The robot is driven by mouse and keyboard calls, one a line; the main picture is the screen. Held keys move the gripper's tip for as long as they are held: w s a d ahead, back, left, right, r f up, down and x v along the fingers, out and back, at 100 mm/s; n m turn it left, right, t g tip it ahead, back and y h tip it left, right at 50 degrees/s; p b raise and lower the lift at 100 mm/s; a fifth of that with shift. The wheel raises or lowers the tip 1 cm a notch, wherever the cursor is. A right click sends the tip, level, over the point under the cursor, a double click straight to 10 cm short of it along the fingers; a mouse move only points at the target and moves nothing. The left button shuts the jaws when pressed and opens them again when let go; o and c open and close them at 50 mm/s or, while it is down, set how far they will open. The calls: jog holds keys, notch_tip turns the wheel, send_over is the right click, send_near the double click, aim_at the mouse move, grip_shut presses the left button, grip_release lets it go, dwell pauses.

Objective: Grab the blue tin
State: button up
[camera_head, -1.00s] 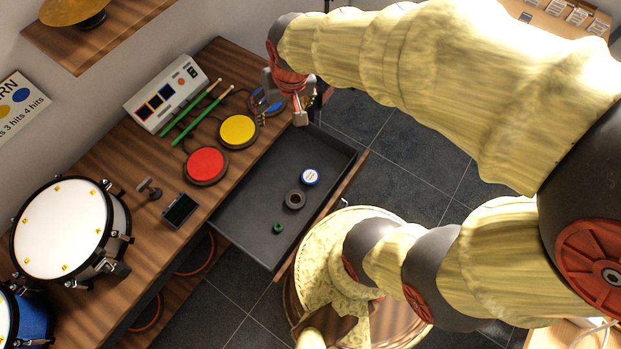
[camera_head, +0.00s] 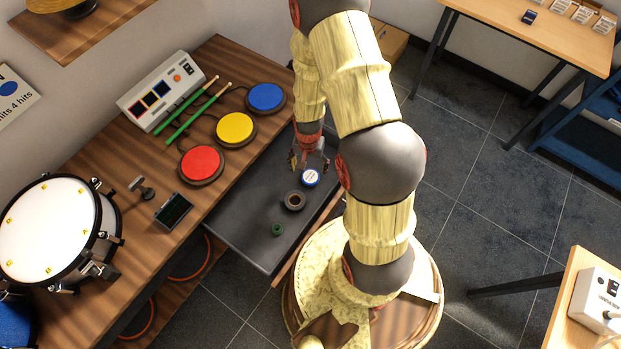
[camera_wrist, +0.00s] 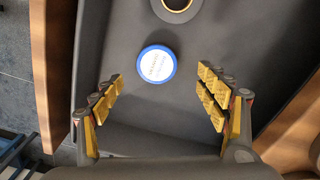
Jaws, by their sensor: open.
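The blue tin (camera_head: 310,178) is a small round tin with a blue rim and a white printed top. It lies flat in the open dark drawer (camera_head: 240,225), near its right side. In the wrist view the tin (camera_wrist: 156,64) shows in the upper middle, between the lines of the two fingers and a little beyond their tips. My gripper (camera_head: 309,162) is open and empty, over the drawer just behind the tin in the head view. In the wrist view my gripper's (camera_wrist: 158,92) yellow-padded fingers are spread wide on both sides. The height gap to the tin is hard to tell.
A dark ring-shaped roll (camera_head: 293,201) lies close to the tin, and a small green ring (camera_head: 278,230) lies further toward the drawer's front. The drawer walls stand around them. Red (camera_head: 201,163), yellow (camera_head: 235,129) and blue (camera_head: 266,97) pads sit on the wooden table to the left.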

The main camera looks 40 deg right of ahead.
aim_at(310, 176)
jog(key=f+b, duration=0.1)
jog(key=f, duration=0.1)
jog(key=f+b, duration=0.1)
jog(key=f, duration=0.2)
jog(key=f+b, duration=0.1)
jog(key=f, duration=0.1)
jog(key=shift+d+f, duration=0.25)
jog(key=shift+f, duration=0.05)
jog(key=shift+s, duration=0.1)
jog(key=shift+r, duration=0.1)
jog(key=shift+c, duration=0.2)
jog(key=c, duration=1.1)
jog(key=shift+c, duration=0.7)
